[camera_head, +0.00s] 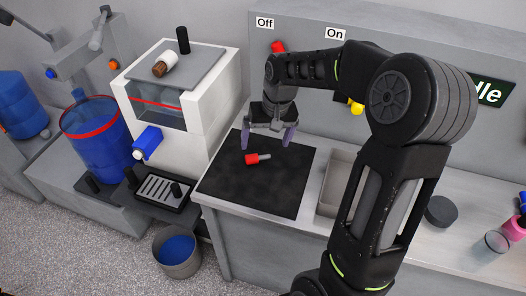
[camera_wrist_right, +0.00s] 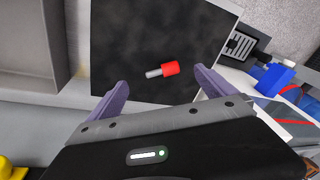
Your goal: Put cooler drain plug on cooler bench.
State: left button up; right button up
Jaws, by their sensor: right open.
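A small plug with a red head and a grey shaft (camera_head: 251,159), which looks like the drain plug, lies on its side on the black mat (camera_head: 285,190) on the grey bench. It also shows in the right wrist view (camera_wrist_right: 170,69), near the middle between the two purple fingers. My right gripper (camera_head: 268,139) is open and empty, pointing down above the mat, apart from the plug. It also shows in the right wrist view (camera_wrist_right: 160,82). The white cooler box (camera_head: 205,110), with a window and a blue tap (camera_head: 147,142), stands left of the mat. My left gripper is out of view.
A drip tray (camera_head: 160,190) sits below the tap, and a bucket (camera_head: 177,252) stands on the floor. A grey bin (camera_head: 335,180) is right of the mat. A brown-and-white object (camera_head: 165,64) lies on the cooler lid. A blue tank (camera_head: 95,135) stands at left.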

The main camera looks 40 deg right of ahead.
jog(key=shift+s+r, duration=0.2)
jog(key=shift+r, duration=0.85)
